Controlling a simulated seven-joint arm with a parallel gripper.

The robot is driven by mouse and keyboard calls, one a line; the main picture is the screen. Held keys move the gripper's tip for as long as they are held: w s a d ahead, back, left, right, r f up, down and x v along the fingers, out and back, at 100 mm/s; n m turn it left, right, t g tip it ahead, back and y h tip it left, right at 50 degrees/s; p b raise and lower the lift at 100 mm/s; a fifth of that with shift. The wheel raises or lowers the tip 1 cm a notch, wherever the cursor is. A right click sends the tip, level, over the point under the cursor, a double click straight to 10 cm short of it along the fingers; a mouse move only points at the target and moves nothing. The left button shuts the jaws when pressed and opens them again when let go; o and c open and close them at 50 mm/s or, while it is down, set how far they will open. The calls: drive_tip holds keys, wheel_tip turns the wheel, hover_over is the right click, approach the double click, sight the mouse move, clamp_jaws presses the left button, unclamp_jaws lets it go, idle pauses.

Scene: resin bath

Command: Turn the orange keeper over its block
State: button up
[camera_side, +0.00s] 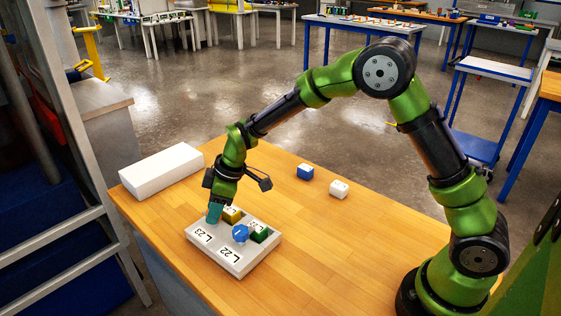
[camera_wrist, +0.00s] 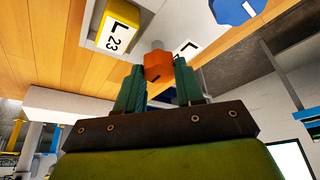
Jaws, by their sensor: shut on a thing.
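The orange keeper (camera_wrist: 158,66) sits between my two teal fingers in the wrist view, beside a grey pin. My gripper (camera_wrist: 158,78) is shut on it. In the side view my gripper (camera_side: 214,212) points down at the left end of a pale fixture (camera_side: 218,246) and hides the orange keeper. The yellow block (camera_side: 232,213) stands in the fixture just right of my fingers.
A blue knob-like keeper (camera_side: 240,232) and a green block (camera_side: 259,234) are on the same fixture, to the right. A long white box (camera_side: 161,171) lies behind it. Small blue (camera_side: 305,172) and white (camera_side: 339,189) blocks stand farther back. The wooden table's right part is clear.

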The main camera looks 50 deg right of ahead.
drive_tip(key=shift+m, duration=0.3)
drive_tip(key=m+h, duration=0.1)
drive_tip(key=m, duration=0.2)
drive_tip(key=shift+s+a+t, duration=0.1)
drive_tip(key=shift+a+t, duration=0.05)
drive_tip(key=shift+t, duration=0.25)
drive_tip(key=m+h, duration=0.1)
drive_tip(key=m, duration=0.1)
drive_tip(key=m+h, duration=0.1)
drive_tip(key=m, duration=0.2)
drive_tip(key=shift+a+t, duration=0.15)
drive_tip(key=shift+t, duration=0.15)
drive_tip(key=m+h, duration=0.1)
drive_tip(key=m, duration=0.3)
drive_tip(key=shift+a+m+h, duration=0.1)
drive_tip(key=shift+m+h, duration=0.2)
drive_tip(key=shift+h, duration=0.1)
drive_tip(key=shift+m+g+h, duration=0.6)
drive_tip(key=shift+m+h, duration=0.2)
drive_tip(key=shift+m, duration=1.5)
drive_tip(key=shift+a, duration=0.1)
drive_tip(key=o, duration=1.1)
drive_tip(key=shift+c, duration=0.2)
